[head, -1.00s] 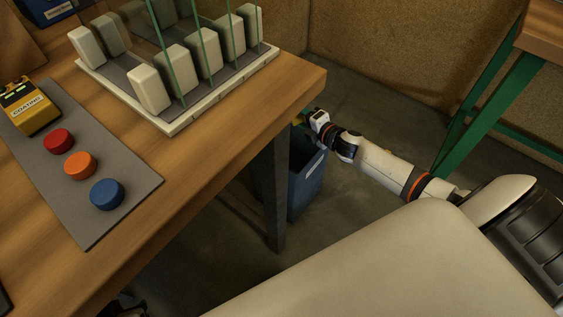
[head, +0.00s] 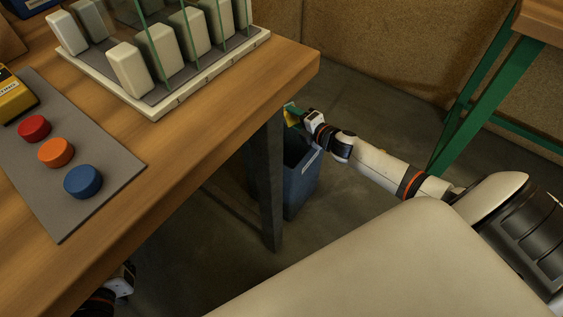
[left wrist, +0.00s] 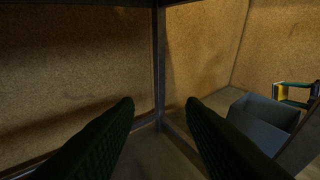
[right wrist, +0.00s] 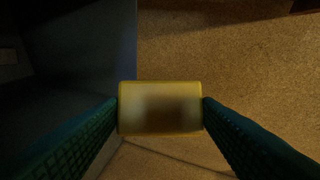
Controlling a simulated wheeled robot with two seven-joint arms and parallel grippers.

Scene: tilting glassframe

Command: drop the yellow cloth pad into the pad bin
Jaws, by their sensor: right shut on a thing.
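The yellow cloth pad (right wrist: 160,108) is pinched between the two fingers of my right gripper (head: 293,113).
The wooden table (head: 215,125) carries a rack of pale blocks with glass panes and a grey mat (head: 105,185) with coloured buttons. Its dark leg (head: 268,190) stands close to the bin. A green-framed bench (head: 480,85) is at right.

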